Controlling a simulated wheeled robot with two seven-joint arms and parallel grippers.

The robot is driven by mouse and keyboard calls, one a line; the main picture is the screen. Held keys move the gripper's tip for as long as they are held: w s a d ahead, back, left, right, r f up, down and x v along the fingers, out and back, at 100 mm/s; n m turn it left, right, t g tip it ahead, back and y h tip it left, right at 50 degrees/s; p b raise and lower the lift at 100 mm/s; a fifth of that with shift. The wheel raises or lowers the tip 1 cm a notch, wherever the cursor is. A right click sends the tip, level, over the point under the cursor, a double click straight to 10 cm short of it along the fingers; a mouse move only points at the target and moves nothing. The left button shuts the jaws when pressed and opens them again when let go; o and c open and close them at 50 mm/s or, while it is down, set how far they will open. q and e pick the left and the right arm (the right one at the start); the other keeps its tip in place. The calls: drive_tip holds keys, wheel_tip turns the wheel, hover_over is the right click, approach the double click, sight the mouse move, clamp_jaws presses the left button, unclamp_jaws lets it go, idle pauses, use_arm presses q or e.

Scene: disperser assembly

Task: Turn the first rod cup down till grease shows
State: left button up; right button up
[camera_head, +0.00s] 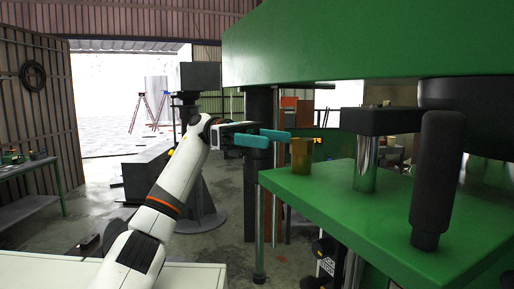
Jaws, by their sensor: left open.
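A brass-coloured cup (302,157) stands upright near the left edge of the green machine table (330,205). I take it for the rod cup. My left gripper (281,139) reaches in from the left with two teal fingers. The fingers are apart and look empty. Their tips are just left of the cup's upper part; whether they touch it I cannot tell. No grease can be made out on the cup at this size. My right gripper is not in view.
A large green machine body (360,45) hangs over the table. A shiny rod with a black block (377,122) and a thick black post (436,180) stand right of the cup. A dark column machine (193,150) stands behind my arm. Open floor lies at left.

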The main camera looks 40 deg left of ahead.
use_arm(q)
drive_tip(key=shift+a, duration=1.55)
